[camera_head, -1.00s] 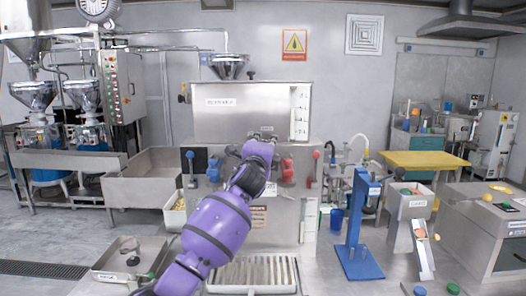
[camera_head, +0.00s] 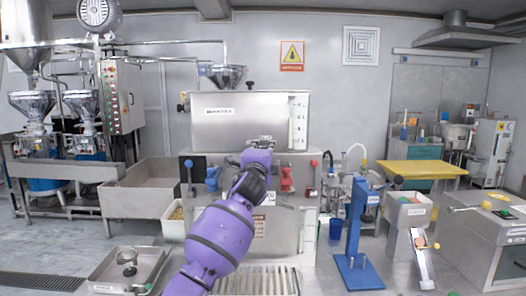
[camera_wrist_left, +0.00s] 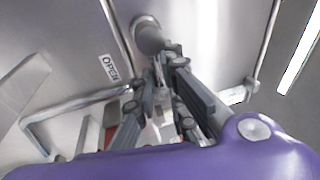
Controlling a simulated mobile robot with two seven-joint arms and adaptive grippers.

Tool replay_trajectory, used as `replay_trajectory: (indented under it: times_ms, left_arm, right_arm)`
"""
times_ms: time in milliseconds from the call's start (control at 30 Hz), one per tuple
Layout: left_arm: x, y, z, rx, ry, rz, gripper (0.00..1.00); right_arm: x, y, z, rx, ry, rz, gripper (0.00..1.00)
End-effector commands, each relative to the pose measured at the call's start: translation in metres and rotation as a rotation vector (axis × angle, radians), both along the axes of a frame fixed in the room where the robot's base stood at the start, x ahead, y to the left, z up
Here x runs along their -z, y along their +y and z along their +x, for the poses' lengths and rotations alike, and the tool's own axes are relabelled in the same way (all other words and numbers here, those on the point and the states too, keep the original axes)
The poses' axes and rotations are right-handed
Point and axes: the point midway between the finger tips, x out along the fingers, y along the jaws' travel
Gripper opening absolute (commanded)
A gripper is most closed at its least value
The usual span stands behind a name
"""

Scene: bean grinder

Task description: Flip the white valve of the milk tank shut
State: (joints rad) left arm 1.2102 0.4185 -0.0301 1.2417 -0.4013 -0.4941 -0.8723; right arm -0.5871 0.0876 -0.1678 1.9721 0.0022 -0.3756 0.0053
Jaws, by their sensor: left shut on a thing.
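The steel tank (camera_head: 235,128) stands at the centre of the head view, on the front machine. My left arm reaches up to its front, and my left gripper (camera_head: 262,142) is at its lower edge. In the left wrist view my left gripper (camera_wrist_left: 166,66) is closed in front of a steel wall, just below a round grey fitting (camera_wrist_left: 149,36). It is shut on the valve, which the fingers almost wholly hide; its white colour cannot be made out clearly. An OPEN label (camera_wrist_left: 109,67) is on the wall to the left. My right gripper is not in view.
Red (camera_head: 286,180) and blue (camera_head: 212,178) taps flank my arm on the machine's front. A bent steel rod (camera_wrist_left: 62,112) runs left of the fingers. A blue stand (camera_head: 354,235) is at the right, and a drip grate (camera_head: 256,281) lies below.

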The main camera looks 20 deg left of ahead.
Motion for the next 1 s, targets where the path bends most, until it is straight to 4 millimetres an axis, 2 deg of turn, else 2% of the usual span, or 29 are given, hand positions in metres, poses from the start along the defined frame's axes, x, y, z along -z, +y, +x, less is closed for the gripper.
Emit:
replay_trajectory:
  times_ms: [33,200,233,367,767,867,1000]
  left_arm:
    - [-0.01,-0.005,-0.001,0.01,-0.017,0.003,0.0]
    - [-0.011,-0.006,-0.001,0.01,-0.017,0.004,0.0]
    - [-0.011,-0.006,-0.002,0.01,-0.017,0.004,0.15]
    - [-0.009,-0.006,-0.001,0.01,-0.015,0.003,0.3]
    - [-0.002,-0.003,-0.006,0.005,-0.006,0.002,0.3]
    - [0.001,-0.004,-0.016,0.006,-0.006,0.002,0.3]
    - [0.006,-0.007,-0.04,0.007,-0.006,0.004,0.3]
  right_arm:
    - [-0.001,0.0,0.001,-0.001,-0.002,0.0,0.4]
    - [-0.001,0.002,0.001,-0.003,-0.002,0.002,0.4]
    - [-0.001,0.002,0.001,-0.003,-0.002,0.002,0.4]
    - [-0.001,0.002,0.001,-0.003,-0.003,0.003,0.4]
    - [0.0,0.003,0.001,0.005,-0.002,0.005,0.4]
    - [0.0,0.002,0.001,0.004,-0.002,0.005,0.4]
    - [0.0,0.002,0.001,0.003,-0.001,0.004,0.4]
